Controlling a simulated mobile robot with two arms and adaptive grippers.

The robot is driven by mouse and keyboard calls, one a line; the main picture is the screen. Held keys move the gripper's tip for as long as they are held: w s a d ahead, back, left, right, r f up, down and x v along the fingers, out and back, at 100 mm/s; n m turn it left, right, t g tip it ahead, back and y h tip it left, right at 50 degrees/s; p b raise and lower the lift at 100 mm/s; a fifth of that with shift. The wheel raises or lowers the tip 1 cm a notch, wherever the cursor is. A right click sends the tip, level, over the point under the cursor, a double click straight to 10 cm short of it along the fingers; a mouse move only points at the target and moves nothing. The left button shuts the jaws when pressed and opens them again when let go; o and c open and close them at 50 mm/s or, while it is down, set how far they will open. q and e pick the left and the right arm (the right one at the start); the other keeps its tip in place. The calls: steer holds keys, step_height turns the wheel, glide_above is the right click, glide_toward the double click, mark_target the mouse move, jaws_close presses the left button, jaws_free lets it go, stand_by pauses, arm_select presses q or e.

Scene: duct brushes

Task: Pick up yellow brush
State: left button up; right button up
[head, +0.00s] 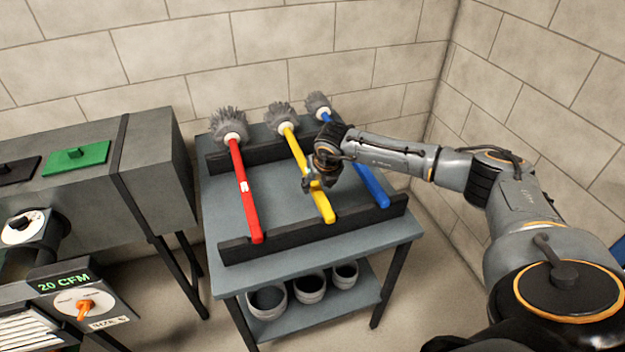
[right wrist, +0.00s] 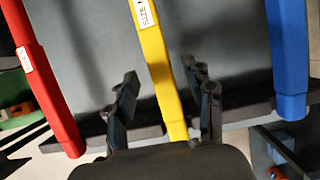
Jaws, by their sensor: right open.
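The yellow brush (head: 325,205) has a long yellow handle and a grey bristle head, and lies across two dark rails on the table, between a red and a blue brush. My right gripper (head: 312,184) is over the middle of the yellow handle and hides part of it. In the right wrist view, the yellow handle (right wrist: 160,70) runs between the two spread fingers of my right gripper (right wrist: 166,92), with space on both sides. The gripper is open and empty. I cannot tell its exact height over the handle. My left gripper is not in view.
The red brush (head: 243,190) lies to the left and the blue brush (head: 372,188) to the right. The grey table (head: 225,282) has a front rail (head: 240,248). Several pots sit on the lower shelf. A grey duct (head: 150,190) stands left; block walls stand behind and right.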

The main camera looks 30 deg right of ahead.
mark_target(318, 189)
steer(key=shift+x, duration=1.55)
steer(key=shift+s, duration=0.15)
steer(key=shift+f, duration=0.2)
jaws_close()
